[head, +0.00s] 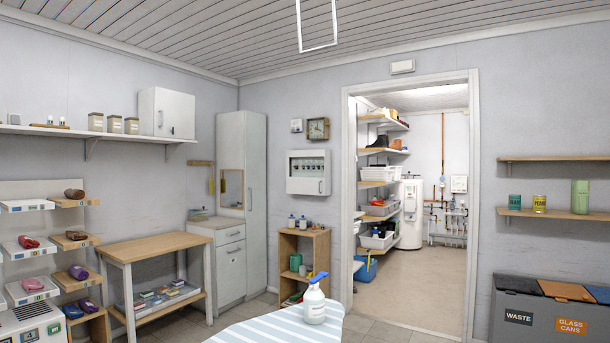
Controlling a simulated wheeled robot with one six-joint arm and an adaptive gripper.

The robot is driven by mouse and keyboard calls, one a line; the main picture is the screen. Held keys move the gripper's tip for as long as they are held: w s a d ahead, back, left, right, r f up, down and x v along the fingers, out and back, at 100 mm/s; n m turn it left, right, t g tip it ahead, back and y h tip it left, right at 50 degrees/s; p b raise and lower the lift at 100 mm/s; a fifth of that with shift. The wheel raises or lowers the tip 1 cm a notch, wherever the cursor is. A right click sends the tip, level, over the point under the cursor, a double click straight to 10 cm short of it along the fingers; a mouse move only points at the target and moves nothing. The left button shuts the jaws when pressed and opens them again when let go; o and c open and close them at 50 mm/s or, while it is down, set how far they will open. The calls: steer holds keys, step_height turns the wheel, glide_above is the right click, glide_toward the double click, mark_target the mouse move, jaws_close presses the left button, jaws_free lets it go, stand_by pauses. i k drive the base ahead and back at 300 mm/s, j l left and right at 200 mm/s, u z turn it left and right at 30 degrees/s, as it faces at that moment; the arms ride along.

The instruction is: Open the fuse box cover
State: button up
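A white wall box (308,172), which looks like the fuse box, hangs on the back wall between the tall cabinet and the doorway. A row of small dark and greenish parts shows across its upper half. Its lower half is a plain white panel with a small dark mark near the right side. I cannot tell from here whether a clear cover lies over the row, and the cover looks flat against the box. My gripper is not in view.
A low wooden shelf (304,264) with bottles stands below the box. An ironing-board-like striped surface (270,328) with a white and blue bottle (314,302) fills the near foreground. The open doorway (412,290) is at right, and waste bins (540,312) stand further right.

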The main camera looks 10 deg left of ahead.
mark_target(304, 186)
steer(key=i+l+z, duration=0.25)
steer(key=i+l, duration=0.45)
steer(key=i, duration=0.45)
steer(key=i+u, duration=0.1)
steer(key=i, duration=0.4)
steer(key=i+l, duration=0.2)
steer(key=i, duration=0.35)
steer(key=i+l+u, duration=0.1)
steer(key=i, duration=0.45)
steer(key=i+u, duration=0.35)
steer(key=i, duration=0.2)
steer(key=i+u, duration=0.3)
steer(key=i, duration=0.2)
steer(key=i+l+u, duration=0.2)
steer(key=i+u, duration=0.15)
steer(key=i, duration=0.2)
steer(key=i+j+u, duration=0.1)
steer(key=i+u, duration=0.3)
steer(key=i, duration=0.6)
